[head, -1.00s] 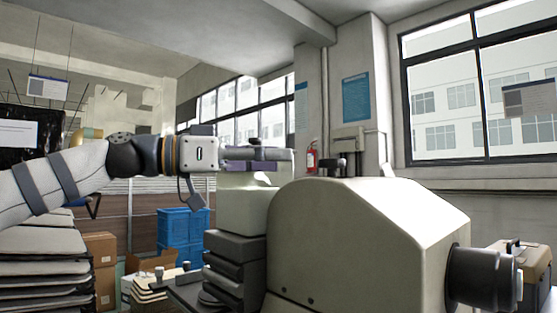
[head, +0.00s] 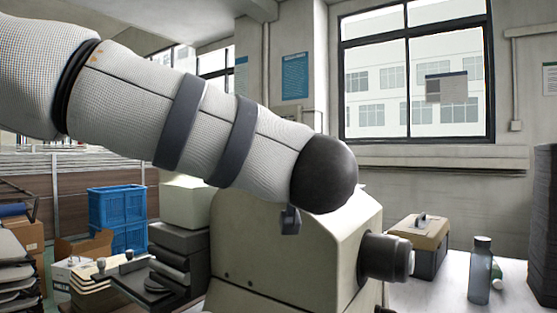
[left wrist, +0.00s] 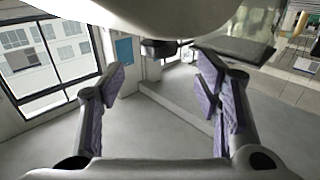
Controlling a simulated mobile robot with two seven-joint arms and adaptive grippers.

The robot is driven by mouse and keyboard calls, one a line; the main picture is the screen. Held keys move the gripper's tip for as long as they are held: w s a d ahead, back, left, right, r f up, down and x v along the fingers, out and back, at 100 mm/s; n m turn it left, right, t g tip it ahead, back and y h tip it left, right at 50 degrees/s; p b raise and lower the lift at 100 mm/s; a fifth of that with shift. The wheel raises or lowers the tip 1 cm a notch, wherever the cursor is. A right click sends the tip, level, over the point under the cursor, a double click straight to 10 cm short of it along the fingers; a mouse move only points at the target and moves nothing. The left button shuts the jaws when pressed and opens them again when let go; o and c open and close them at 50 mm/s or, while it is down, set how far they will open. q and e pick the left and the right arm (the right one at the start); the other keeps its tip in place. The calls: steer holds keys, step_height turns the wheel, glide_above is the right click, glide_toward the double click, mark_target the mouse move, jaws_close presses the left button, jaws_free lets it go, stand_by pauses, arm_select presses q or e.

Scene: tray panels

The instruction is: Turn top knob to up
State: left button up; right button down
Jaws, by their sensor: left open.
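A beige machine housing (head: 270,250) stands in the middle of the head view, with a dark round cylinder (head: 383,257) on its right side. I cannot tell which part is the top knob; my left arm covers the top of the housing. My left arm crosses from the upper left to a black rounded joint in front of the housing. My right gripper is not in view.
A tan-topped case (head: 420,240) and a grey bottle (head: 480,270) stand on the white table at right.

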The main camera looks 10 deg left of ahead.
arm_select(q)
steer(key=x, duration=0.6)
steer(key=shift+w+r, duration=0.1)
steer(key=c, duration=1.1)
steer(key=shift+c, duration=0.2)
